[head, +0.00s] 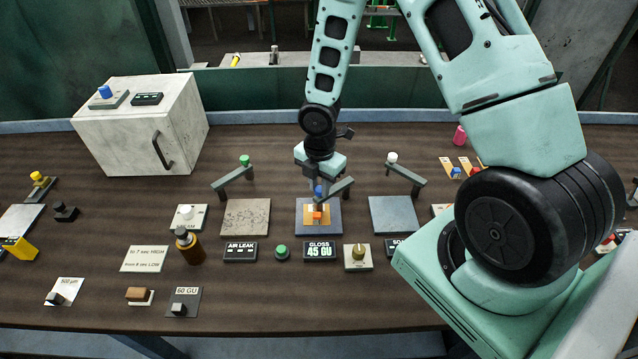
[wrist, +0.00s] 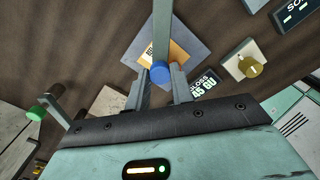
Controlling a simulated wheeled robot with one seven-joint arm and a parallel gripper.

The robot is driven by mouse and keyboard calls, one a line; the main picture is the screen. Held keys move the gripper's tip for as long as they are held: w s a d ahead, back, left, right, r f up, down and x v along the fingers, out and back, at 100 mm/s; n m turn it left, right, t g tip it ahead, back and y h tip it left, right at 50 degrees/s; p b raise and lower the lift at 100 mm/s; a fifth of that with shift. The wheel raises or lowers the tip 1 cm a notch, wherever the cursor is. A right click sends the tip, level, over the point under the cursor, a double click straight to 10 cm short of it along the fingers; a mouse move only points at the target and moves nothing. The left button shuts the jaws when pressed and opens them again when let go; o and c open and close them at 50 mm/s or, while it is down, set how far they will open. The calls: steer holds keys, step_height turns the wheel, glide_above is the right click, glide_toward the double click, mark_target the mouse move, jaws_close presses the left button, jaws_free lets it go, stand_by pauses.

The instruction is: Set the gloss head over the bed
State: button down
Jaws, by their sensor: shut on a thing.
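The gloss head is a grey bar (head: 338,189) with a blue knob (head: 319,190) at one end. The bar slants from the upper right, and its knob end appears above the gloss bed (head: 334,229), a blue-grey square pad. An orange-and-tan piece (head: 310,222) lies on the pad, partly hidden by the bar. My gripper (head: 318,188) reaches down from behind the bed. In the wrist view my gripper (wrist: 160,88) is shut on the blue knob (wrist: 160,70), with the bar (wrist: 162,30) running away over the pad.
A gloss display (head: 320,251) reading 45 GU and a brass knob (head: 358,252) sit in front. A speckled pad (head: 246,218) with a green-knobbed bar (head: 234,177) is left; a blue-grey pad (head: 394,216) with a white-knobbed bar (head: 406,173) is right.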

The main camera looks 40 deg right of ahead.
steer(key=c, duration=1.2)
jaws_free()
steer(key=shift+r, duration=0.15)
step_height(320, 180, up, 17)
steer(key=p, duration=0.1)
steer(key=shift+s, duration=0.1)
steer(key=s+a+f+m+b, duration=0.1)
steer(key=s+a+m+b, duration=0.7)
steer(key=s+a+m, duration=0.6)
steer(key=s+a, duration=0.4)
steer(key=s, duration=0.3)
steer(key=shift+a+f+y+b, duration=0.25)
steer(key=shift+a+y+b, duration=0.05)
steer(key=shift+a+b, duration=0.1)
